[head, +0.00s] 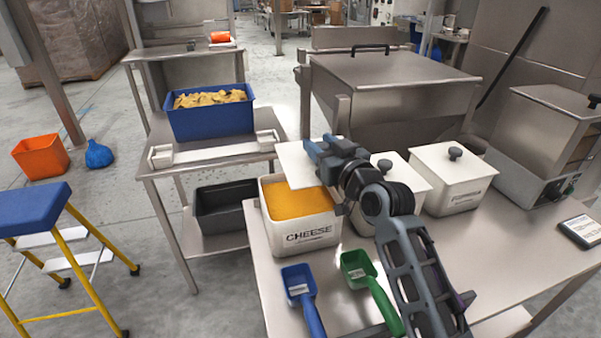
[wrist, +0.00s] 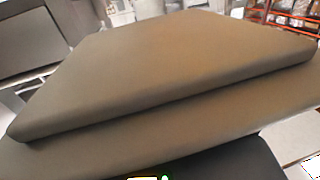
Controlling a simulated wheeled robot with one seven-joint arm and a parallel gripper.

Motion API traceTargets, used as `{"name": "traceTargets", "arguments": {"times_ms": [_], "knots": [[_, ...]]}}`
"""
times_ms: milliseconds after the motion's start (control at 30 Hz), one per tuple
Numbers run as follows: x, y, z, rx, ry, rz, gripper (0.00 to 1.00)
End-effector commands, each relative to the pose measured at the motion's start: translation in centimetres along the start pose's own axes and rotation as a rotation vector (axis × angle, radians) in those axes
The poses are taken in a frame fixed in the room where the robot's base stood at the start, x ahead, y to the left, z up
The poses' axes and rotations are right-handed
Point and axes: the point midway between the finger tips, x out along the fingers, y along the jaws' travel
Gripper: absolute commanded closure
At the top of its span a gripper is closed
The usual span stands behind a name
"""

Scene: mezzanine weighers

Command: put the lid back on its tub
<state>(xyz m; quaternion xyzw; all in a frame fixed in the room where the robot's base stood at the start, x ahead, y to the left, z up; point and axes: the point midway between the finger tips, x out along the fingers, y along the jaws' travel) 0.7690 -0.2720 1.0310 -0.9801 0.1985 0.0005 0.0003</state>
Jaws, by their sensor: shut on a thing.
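The open white tub marked CHEESE (head: 307,240) stands at the left front of the steel bench, full of orange-yellow shredded cheese (head: 300,203). My gripper (head: 322,157) is shut on its flat white lid (head: 294,160), over the back of the tub. The lid covers the tub's rear part in the head view and leaves the front of the cheese bare. I cannot tell whether it touches the rim. The grasp point is hidden behind my gripper. In the wrist view the lid (wrist: 170,70) fills most of the picture, shaded brown.
Two lidded white tubs stand to the right, one partly behind my arm (head: 385,165), one clear (head: 455,180). A blue scoop (head: 303,297) and a green scoop (head: 370,285) lie in front. A blue crate (head: 210,120) stands on a scale on the left table.

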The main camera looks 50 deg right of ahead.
Motion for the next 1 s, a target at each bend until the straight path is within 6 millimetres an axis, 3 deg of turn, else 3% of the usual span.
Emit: {"name": "traceTargets", "arguments": {"times_ms": [133, 333, 700, 1000], "knots": [[0.4, -2.9, 1.5, -0.001, -0.002, -0.003, 0.89], [0.7, -4.8, 2.8, -0.001, 0.001, 0.000, 0.89], [0.7, -5.1, 6.8, 0.000, 0.000, -0.001, 0.89], [0.7, -5.0, 7.1, -0.001, 0.001, 0.000, 0.89]]}}
